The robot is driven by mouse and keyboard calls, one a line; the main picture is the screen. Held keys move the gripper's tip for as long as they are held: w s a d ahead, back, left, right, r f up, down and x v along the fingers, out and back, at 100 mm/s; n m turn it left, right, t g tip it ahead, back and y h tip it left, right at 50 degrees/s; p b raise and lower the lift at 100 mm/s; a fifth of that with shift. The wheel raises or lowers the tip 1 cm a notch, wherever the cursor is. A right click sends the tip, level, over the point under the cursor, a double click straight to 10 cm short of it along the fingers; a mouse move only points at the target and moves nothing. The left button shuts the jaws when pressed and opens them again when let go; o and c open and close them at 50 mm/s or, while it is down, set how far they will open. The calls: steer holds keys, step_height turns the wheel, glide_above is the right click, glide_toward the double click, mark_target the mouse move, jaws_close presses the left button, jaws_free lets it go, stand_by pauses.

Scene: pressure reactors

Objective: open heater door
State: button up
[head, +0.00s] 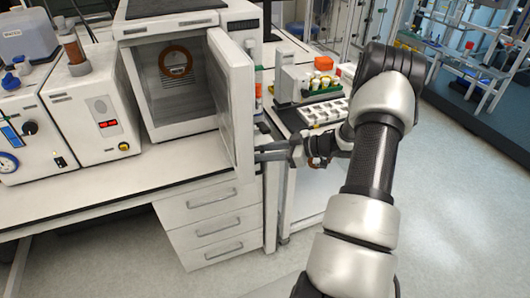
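The heater (176,75) is a white box oven on the bench, with a grey chamber and an orange-brown ring on its back wall. Its white door (232,98) is hinged on the right and stands wide open, swung out toward the front. My gripper (257,152) is at the outer right side of the door, near its lower free edge. Its two fingers show as separate prongs with a gap between them. I cannot tell whether the fingertips touch the door. The door's outer face and any handle are mostly hidden.
A white unit with a red display (100,115) stands left of the heater. The drawer cabinet (212,222) is below the bench. A second bench to the right holds a white rack (323,112) and bottles. The floor (455,215) at right is clear.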

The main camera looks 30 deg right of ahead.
steer(key=shift+s+f, duration=0.15)
steer(key=shift+f, duration=0.05)
steer(key=v, duration=1.7)
steer(key=shift+d+r+b, duration=0.15)
steer(key=shift+r+b, duration=0.15)
